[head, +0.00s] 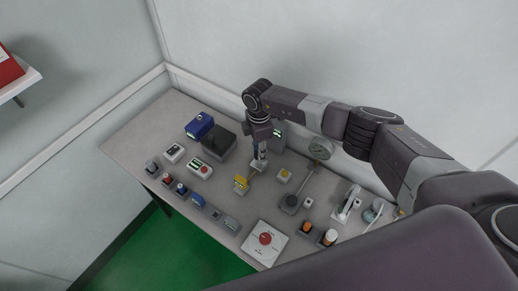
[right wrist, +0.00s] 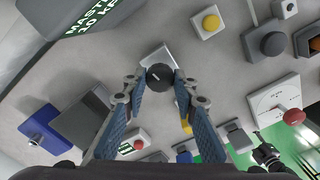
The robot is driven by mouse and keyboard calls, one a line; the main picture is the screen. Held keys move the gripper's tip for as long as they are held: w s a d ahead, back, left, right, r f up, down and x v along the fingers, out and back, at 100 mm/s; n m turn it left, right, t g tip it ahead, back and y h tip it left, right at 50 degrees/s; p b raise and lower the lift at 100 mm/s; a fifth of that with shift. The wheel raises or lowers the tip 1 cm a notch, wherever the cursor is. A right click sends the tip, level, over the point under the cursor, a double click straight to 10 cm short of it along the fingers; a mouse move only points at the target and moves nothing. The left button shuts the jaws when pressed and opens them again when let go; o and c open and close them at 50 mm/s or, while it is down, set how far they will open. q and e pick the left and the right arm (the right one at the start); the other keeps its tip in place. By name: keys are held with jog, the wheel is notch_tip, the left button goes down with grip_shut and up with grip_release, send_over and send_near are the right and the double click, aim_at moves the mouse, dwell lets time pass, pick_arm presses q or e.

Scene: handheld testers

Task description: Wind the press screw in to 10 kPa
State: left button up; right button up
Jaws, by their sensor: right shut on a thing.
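My right gripper (head: 259,163) points down over the middle of the bench. In the right wrist view its fingertips (right wrist: 160,78) are shut on a round black knob (right wrist: 159,76) with a pale mark, which I take for the press screw's knob. The knob stands on a light grey block (right wrist: 158,56). A dark gauge box with a green-lit display (head: 277,133) stands just behind the gripper. It also shows in the right wrist view (right wrist: 88,18), tilted and cut off; its text seems to read "MASTER" and 10 kPa. My left gripper is not in view.
A blue box (head: 200,125) and a dark box (head: 219,143) stand left of the gripper. A yellow piece (head: 241,183) lies close in front of it. A white plate with a red button (head: 265,239) is near the front edge. Several small testers line that edge.

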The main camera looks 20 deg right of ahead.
jog(key=shift+w+r+m, duration=0.2)
jog(key=shift+m, duration=0.5)
jog(key=shift+p, duration=0.3)
jog(key=o, duration=1.2)
jog(key=shift+s, duration=0.1)
jog(key=shift+c, duration=0.2)
jog(key=shift+f, duration=0.1)
notch_tip(320, 180, up, 12)
